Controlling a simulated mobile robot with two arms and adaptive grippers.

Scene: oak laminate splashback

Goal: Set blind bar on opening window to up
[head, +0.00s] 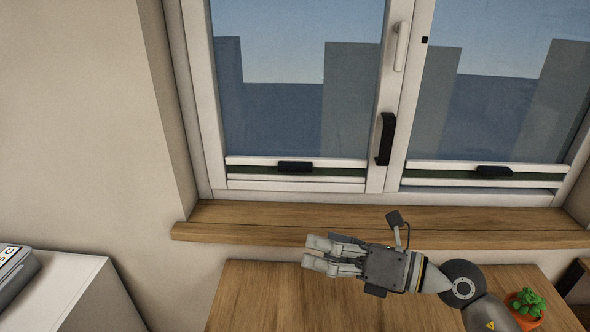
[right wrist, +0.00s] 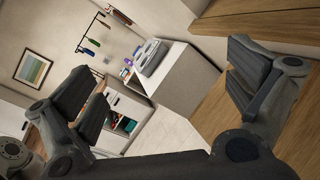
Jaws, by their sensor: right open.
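The window has two panes. A pale blind bar (head: 345,163) with a black grip (head: 295,166) lies low across the left pane, near the bottom of its frame. A second blind bar (head: 440,169) with a black grip (head: 494,171) lies low across the right pane. A black upright handle (head: 386,139) and a white handle (head: 401,45) sit between the panes. My right gripper (head: 316,252) is open and empty, below the left bar and in front of the sill, pointing left. Its spread fingers also show in the right wrist view (right wrist: 165,88). My left gripper is not in view.
A wooden sill (head: 270,222) juts out under the window, above a wooden tabletop (head: 240,290). A potted plant (head: 527,303) stands at the lower right. A white cabinet (head: 75,285) bearing a grey item (head: 17,268) is at the lower left.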

